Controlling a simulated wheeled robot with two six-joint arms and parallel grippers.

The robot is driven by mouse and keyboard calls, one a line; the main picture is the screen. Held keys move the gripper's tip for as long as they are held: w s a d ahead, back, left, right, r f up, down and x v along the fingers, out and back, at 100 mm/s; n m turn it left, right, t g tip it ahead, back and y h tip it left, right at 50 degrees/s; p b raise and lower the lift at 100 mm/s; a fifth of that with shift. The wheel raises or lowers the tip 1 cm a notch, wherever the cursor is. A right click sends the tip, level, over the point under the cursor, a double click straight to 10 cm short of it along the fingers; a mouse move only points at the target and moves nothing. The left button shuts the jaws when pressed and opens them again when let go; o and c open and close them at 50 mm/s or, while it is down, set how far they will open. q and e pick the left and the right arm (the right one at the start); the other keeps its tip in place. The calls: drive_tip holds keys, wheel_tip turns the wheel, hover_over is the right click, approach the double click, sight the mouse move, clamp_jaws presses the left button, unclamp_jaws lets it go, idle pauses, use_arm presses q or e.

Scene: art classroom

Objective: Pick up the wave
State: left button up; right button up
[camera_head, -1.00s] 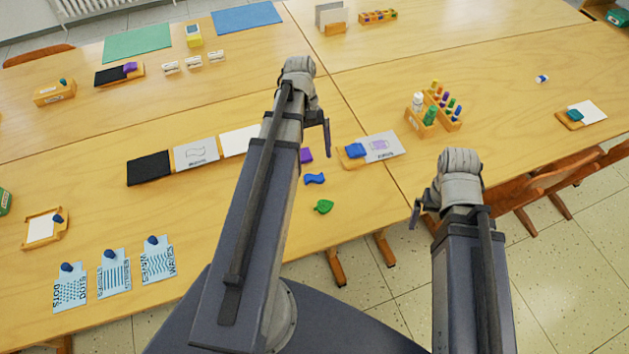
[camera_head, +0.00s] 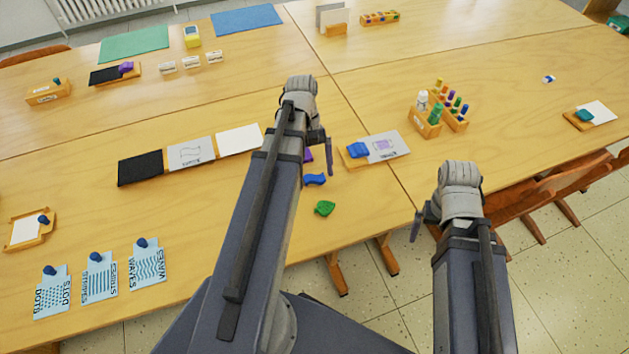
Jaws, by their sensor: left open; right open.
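A small blue wavy piece (camera_head: 314,179) lies on the near table, just right of my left forearm. A purple block (camera_head: 308,156) lies above it, partly hidden by my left arm, and a green leaf-shaped piece (camera_head: 325,208) lies below it. My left gripper (camera_head: 327,156) is open and empty, above and slightly right of the blue piece in the picture; its height over the table is hard to tell. My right gripper (camera_head: 418,222) is open and empty, off the table's front edge. A grey card with a wave outline (camera_head: 190,153) lies left of my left arm.
A wooden tray (camera_head: 350,160) with a blue block and grey card lies right of the blue piece. A wooden holder (camera_head: 427,126) with bottles stands farther right. A blue "WAVES" card (camera_head: 148,268) and two similar cards lie at lower left. Chairs (camera_head: 520,200) stand at right.

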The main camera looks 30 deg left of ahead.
use_arm(q)
drive_tip(key=c, duration=1.3)
drive_tip(key=shift+r, duration=0.15)
use_arm(e)
drive_tip(key=shift+r, duration=0.15)
